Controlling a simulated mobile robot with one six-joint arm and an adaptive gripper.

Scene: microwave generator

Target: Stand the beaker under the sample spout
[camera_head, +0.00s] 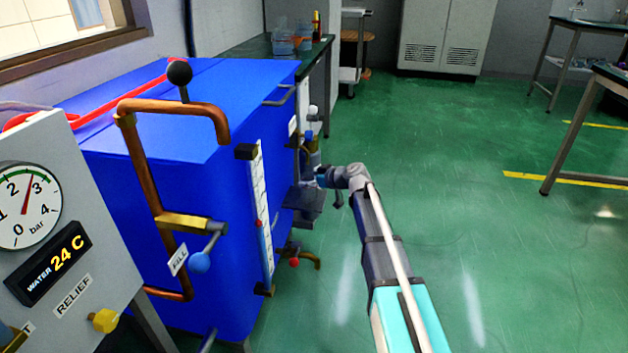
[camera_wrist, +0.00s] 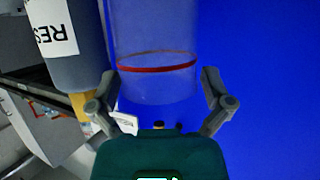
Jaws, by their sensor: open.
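The beaker (camera_wrist: 157,35) is a clear cylinder with a red band in the wrist view. It sits between the spread fingers of my gripper (camera_wrist: 159,80), with gaps showing at both sides. My gripper is open and does not hold it. In the head view my gripper (camera_head: 312,180) is at the blue machine's right face, above a dark ledge (camera_head: 305,198); I cannot make out the beaker there. I cannot tell which fitting is the sample spout, or whether the beaker stands under it.
The blue machine (camera_head: 210,85) fills the left. A grey cylinder (camera_wrist: 75,45) with an inverted label is left of the beaker in the wrist view. A sight gauge (camera_head: 263,215) and a red-knobbed tap (camera_head: 294,262) project nearby.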

